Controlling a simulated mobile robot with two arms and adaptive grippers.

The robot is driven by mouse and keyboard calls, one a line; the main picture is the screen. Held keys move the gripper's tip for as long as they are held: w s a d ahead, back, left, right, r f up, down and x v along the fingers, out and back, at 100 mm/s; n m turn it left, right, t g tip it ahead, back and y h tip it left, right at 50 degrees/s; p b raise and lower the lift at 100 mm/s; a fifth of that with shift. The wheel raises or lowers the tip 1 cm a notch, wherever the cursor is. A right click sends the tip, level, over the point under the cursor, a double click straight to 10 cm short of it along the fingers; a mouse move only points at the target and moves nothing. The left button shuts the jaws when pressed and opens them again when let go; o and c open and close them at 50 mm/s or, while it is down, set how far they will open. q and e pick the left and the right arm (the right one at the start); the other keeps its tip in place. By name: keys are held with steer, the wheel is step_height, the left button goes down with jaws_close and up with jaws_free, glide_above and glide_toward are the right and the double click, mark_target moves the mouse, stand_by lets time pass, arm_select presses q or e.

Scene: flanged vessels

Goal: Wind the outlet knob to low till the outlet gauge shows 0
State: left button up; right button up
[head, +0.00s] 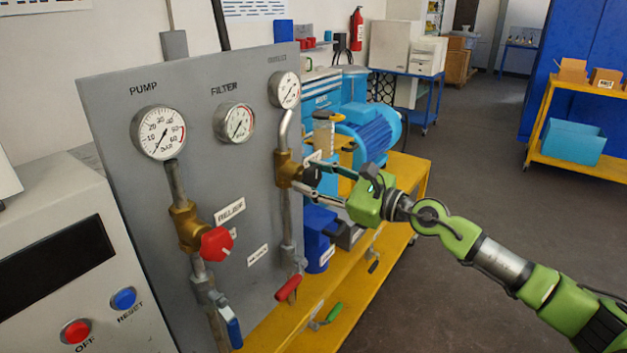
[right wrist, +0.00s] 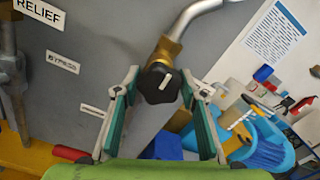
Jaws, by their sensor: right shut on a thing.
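The outlet gauge (head: 285,90) is the right-hand dial on the grey panel. Its needle is too small to read surely. Below it, on a brass valve body (head: 285,169), sits the black outlet knob (head: 311,174). In the right wrist view the knob (right wrist: 158,83) shows a white pointer line slanting toward the upper right. My right gripper (head: 314,181) is shut on the knob, one finger on each side; it also shows in the right wrist view (right wrist: 160,90). My left gripper is not in view.
The pump gauge (head: 158,132) and filter gauge (head: 234,122) are to the left. A red relief knob (head: 216,243), a blue lever (head: 234,333) and a red lever (head: 288,288) stick out below. A blue motor (head: 372,133) stands behind the gripper. The floor at right is clear.

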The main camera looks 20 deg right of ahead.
steer(key=shift+f, duration=0.2)
steer(key=o, duration=1.1)
steer(key=v, duration=1.2)
